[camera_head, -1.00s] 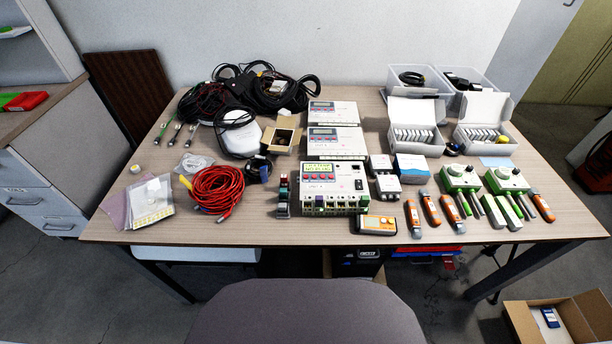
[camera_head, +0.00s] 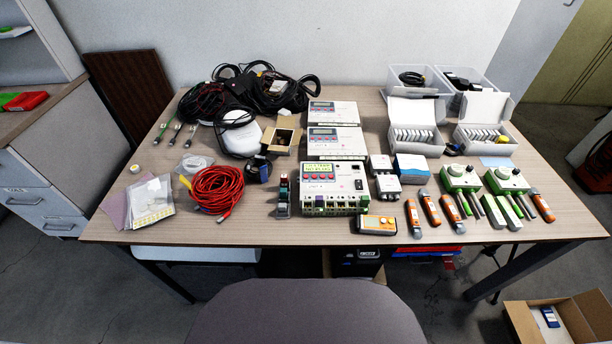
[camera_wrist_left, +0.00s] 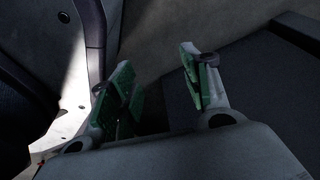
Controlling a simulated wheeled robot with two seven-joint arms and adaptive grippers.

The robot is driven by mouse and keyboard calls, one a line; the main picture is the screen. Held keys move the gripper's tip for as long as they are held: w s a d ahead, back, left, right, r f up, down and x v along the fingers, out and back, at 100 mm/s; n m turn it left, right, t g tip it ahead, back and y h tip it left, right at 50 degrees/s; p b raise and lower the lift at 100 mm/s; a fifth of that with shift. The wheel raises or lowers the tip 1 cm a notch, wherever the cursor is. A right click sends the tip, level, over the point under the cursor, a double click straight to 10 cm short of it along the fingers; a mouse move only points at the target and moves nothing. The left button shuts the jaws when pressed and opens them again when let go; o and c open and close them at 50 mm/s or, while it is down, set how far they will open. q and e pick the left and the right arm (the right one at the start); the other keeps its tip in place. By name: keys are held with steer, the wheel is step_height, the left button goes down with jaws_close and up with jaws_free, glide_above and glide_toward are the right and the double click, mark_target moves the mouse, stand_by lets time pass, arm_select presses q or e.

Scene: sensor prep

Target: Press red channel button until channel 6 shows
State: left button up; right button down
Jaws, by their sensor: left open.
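A white data logger (camera_head: 345,186) with a lit yellow-green display (camera_head: 317,169) stands at the front middle of the table in the head view. Small red buttons (camera_head: 318,178) sit in a row just under its display. The display text is too small to read surely, so I cannot tell the channel. My left gripper (camera_wrist_left: 160,95) shows only in the left wrist view. Its two green-padded fingers are apart with nothing between them, away from the logger. My right gripper is in neither view.
A grey chair back (camera_head: 305,312) stands before the table (camera_head: 260,231).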

arm_select(q)
steer(key=shift+c, duration=0.2)
jaws_close()
stand_by(1.4)
